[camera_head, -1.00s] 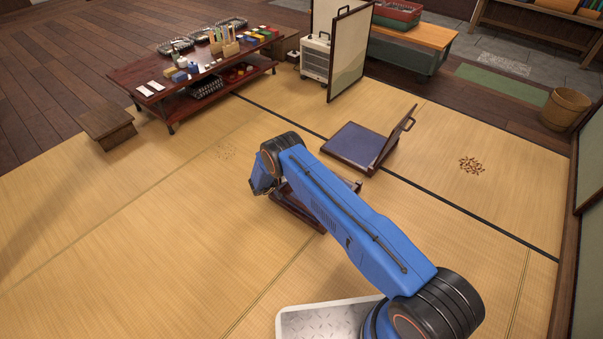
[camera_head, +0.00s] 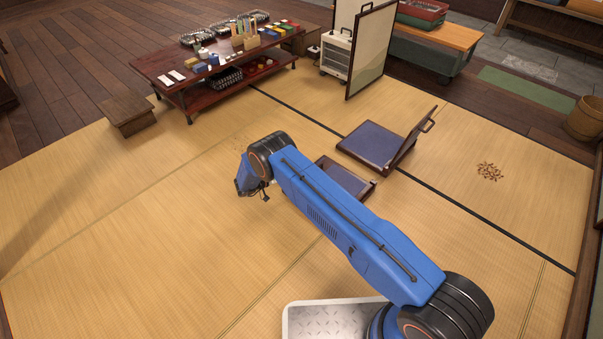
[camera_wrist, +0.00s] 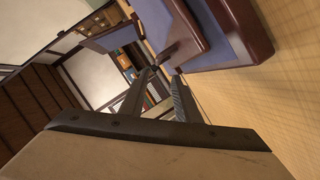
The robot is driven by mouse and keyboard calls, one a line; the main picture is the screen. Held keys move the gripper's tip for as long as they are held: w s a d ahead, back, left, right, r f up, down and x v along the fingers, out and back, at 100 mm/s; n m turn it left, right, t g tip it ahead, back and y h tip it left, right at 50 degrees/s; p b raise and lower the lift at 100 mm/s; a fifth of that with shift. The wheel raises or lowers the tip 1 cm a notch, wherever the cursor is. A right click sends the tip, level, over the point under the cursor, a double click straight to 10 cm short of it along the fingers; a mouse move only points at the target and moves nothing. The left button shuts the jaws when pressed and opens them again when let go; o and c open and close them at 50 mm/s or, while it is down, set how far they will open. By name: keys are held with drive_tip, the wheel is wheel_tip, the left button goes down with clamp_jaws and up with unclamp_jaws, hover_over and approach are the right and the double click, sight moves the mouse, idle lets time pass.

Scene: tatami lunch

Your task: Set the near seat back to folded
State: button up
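The near seat (camera_head: 347,179), a low floor chair with a blue-grey cushion and dark wooden frame, is partly hidden behind my arm in the head view. Its wooden frame and blue panels (camera_wrist: 230,40) fill the upper right of the wrist view. I cannot tell the angle of its back. My gripper (camera_head: 264,196) is left of the seat in the head view, small and partly hidden. In the wrist view its two dark fingers (camera_wrist: 161,76) show a gap with nothing held between them; the tips appear close to the seat's frame, but contact is unclear.
A second floor seat (camera_head: 370,142) stands behind with its back raised. A folding screen (camera_head: 371,52), heater (camera_head: 337,52) and low loaded table (camera_head: 170,83) are farther back. A wooden stool (camera_head: 127,115) is left. Tatami (camera_head: 150,230) on the left is clear.

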drive_tip(key=shift+v, duration=1.4)
